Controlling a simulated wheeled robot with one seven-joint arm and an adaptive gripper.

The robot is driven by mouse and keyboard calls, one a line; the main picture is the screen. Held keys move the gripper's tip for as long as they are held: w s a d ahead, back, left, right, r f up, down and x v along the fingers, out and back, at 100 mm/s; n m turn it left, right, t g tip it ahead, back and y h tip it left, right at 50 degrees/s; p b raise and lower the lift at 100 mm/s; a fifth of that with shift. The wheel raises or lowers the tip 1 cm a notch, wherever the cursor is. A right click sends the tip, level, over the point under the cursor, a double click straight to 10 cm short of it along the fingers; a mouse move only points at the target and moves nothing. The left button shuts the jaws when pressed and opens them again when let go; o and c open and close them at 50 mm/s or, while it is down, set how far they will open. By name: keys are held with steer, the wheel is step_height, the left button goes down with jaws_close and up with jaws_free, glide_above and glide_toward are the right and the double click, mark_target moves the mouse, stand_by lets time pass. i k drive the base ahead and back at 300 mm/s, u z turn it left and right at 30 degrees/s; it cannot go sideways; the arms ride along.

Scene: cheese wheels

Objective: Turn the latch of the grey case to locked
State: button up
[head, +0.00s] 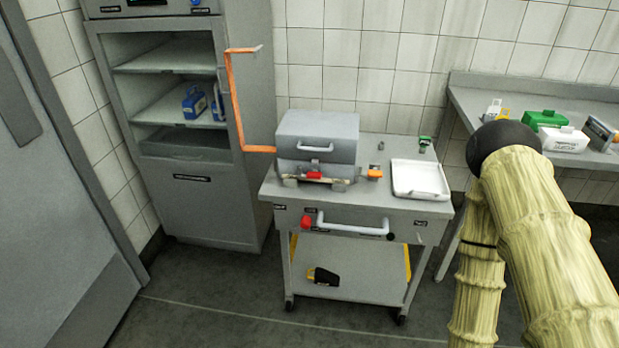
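The grey case (317,128) sits on top of a grey wheeled cart (385,207), with its lid down and a pale handle (316,148) on its front. A small red part (313,175), perhaps the latch, shows low on the case's front, between metal fittings. It is too small to tell which way it is turned. My arm, in a pale yellow sleeve, fills the right side of the head view, well to the right of the case. My gripper is not in view.
A pale front bar (350,227) has a red end. An orange frame (233,98) stands left of the case, by an open cabinet (218,236). Floor is clear in front.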

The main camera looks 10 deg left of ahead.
mark_target(315, 175)
steer(key=k, duration=1.2)
steer(key=u, duration=0.75)
steer(key=i, duration=1.05)
steer(key=z, duration=0.75)
